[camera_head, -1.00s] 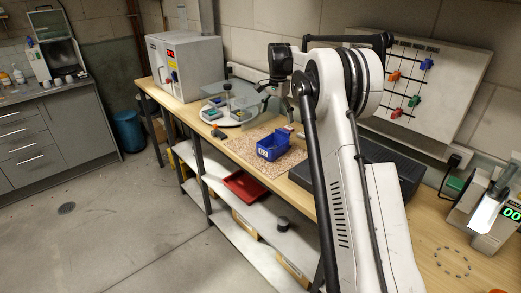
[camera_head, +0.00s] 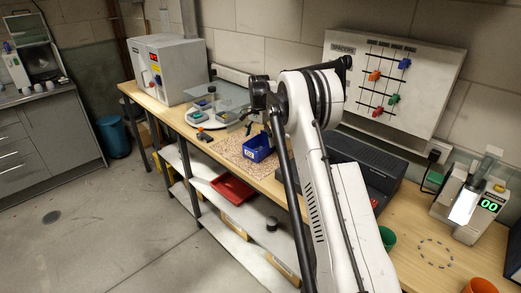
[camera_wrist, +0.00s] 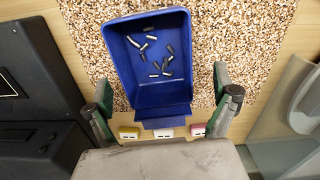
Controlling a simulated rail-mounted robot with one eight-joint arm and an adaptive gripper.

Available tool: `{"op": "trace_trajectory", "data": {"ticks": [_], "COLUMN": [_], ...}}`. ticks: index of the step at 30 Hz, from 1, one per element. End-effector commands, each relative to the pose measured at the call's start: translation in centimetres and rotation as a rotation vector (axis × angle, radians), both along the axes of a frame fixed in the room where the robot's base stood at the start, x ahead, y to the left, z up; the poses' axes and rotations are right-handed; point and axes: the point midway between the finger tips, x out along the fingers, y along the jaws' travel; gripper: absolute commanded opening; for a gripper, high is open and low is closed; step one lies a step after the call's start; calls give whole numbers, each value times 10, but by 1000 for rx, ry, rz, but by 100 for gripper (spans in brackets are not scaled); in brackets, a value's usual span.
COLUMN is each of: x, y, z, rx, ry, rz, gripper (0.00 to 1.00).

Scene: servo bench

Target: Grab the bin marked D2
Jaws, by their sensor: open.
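A blue open bin (camera_head: 257,149) sits on the speckled mat of the bench in the head view, with a white label on its front too small to read. In the wrist view the bin (camera_wrist: 122,52) holds several small grey and black pins, and its front lip points toward my gripper. My gripper (camera_wrist: 162,90) is open and empty, with one green-padded finger on each side of the bin's front end. No contact with the bin shows. In the head view my gripper (camera_head: 248,125) is small and partly hidden behind my arm.
On the bench are a white round tray (camera_head: 214,118), a grey box machine (camera_head: 168,70), a dark case (camera_head: 352,160), a green cup (camera_head: 387,238) and a device with a green display (camera_head: 468,208). Yellow, white and pink tabs (camera_wrist: 165,132) lie before the bin.

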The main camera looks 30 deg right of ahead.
Motion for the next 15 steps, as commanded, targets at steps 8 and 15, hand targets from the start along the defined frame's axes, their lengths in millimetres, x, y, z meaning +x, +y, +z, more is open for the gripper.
{"op": "trace_trajectory", "data": {"ticks": [8,15], "x": [-4,-4], "y": [-4,-4], "z": [-36,-45], "rx": [0,0], "ry": [0,0], "rz": [0,0], "gripper": [94,94]}}
